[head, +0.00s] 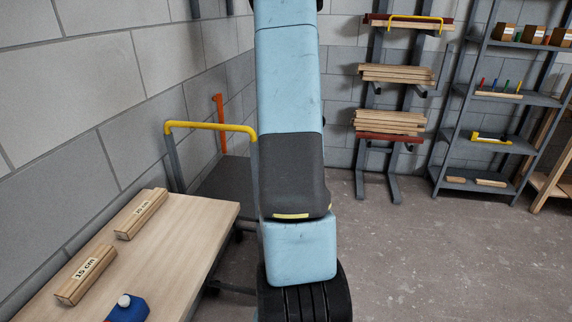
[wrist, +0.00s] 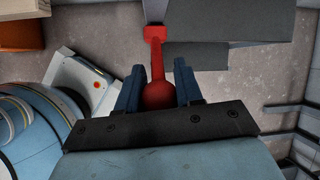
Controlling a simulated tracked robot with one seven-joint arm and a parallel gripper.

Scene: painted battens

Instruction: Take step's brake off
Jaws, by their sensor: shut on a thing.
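In the wrist view my gripper (wrist: 157,78) has its two dark blue fingers on either side of a red lever's round knob (wrist: 158,95), shut on it. The red brake lever (wrist: 156,45) runs from the knob up to a red block at the grey step (wrist: 205,22). In the head view a dark grey step (head: 228,185) with a yellow rail (head: 210,127) stands beyond the bench, partly behind my arm. An orange upright bar (head: 219,122) rises at its far side. My gripper and the red knob are hidden in the head view.
A wooden bench (head: 185,235) at left holds two labelled wood blocks (head: 140,213) and a blue object with a white knob (head: 127,308). A batten rack (head: 391,130) and grey shelves (head: 515,100) stand at the back right. The concrete floor (head: 430,255) at right is clear.

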